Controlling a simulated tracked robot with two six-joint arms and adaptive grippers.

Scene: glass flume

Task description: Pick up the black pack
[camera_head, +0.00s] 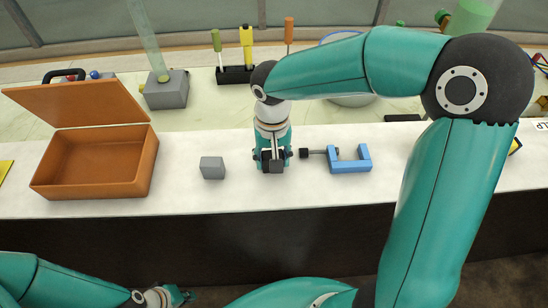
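The black pack (272,161) is a small dark block on the white bench top, near the middle of the view. My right gripper (273,154) points down over it, with a finger on each side of the pack. I cannot tell whether the fingers touch it, and the gripper's body hides its upper part. My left gripper (182,296) is low in the view, in front of the bench and well away from the pack. It is small and seen from above, and I see nothing in it.
A grey cube (212,168) stands just left of the pack and a blue clamp (349,160) just right. An open brown case (98,165) lies farther left. A tool rack (235,74) stands behind. The bench's front strip is clear.

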